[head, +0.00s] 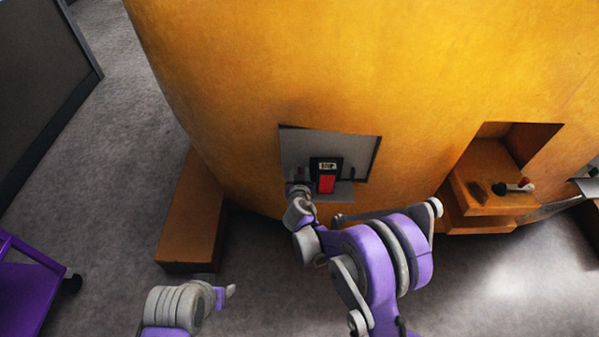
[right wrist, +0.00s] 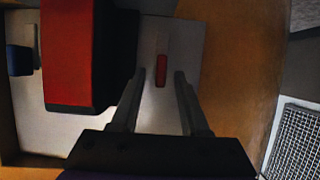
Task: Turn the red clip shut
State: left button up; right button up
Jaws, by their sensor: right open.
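The red clip (right wrist: 161,70) is a small upright red bar on a pale plate in the right wrist view. It appears between the two fingertips of my right gripper (right wrist: 160,76), with a gap on each side. The fingers are open and hold nothing. I cannot tell how far beyond the tips the clip lies. In the head view my right gripper (head: 297,189) reaches into the grey recess (head: 297,146), and the clip is hidden there. My left gripper (head: 228,291) is low at the left, away from the recess; its jaws are unclear.
A black box with a red block (head: 326,184) stands just right of my right gripper; the block looms large in the right wrist view (right wrist: 72,55). The recess is in a big yellow casting (head: 330,60). An orange ledge (head: 490,195) holds a small handle. A purple cart (head: 25,285) stands left.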

jog(key=shift+w+f, duration=0.2)
jog(key=shift+w, duration=0.35)
grip_shut()
